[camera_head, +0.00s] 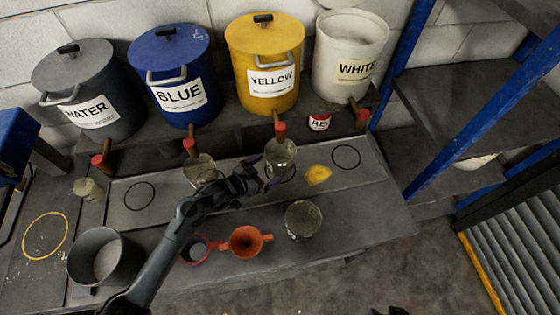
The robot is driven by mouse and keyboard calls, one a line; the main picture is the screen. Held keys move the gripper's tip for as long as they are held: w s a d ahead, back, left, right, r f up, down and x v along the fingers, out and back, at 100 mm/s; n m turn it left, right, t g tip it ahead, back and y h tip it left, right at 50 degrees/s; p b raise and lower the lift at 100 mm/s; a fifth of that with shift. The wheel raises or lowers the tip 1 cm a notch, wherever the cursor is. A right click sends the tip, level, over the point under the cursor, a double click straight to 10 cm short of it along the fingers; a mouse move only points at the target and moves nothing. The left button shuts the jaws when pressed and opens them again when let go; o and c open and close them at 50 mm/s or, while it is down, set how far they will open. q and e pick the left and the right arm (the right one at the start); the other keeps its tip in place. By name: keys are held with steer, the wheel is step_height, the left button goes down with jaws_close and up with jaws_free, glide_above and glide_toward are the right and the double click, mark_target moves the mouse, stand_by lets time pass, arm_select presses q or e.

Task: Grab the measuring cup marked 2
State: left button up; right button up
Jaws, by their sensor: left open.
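Several clear glass vessels that look like measuring cups are in the head view; I cannot read a number on any. One glass cup (281,153) stands under the yellow tank's tap, another (199,171) under the blue tank's tap, and a third (303,219) near the bench's front edge. My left gripper (267,173) is open, its fingers at the near left side of the cup under the yellow tap. I cannot tell whether they touch it. A small dark part of what may be my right gripper (388,311) shows at the bottom edge.
Grey (78,80), blue (170,62), yellow (264,50) and white (350,48) tanks line the back, with red-tipped taps below. An orange funnel (245,241), a grey bucket (92,262) and a yellow lump (318,174) are on the bench. A blue-framed shelf (470,115) stands right.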

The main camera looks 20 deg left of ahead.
mark_target(270, 167)
arm_select(q)
steer(key=shift+x, duration=1.7)
steer(key=shift+r, duration=0.15)
steer(key=shift+c, duration=0.5)
steer(key=c, duration=0.6)
steer(key=shift+r, duration=0.2)
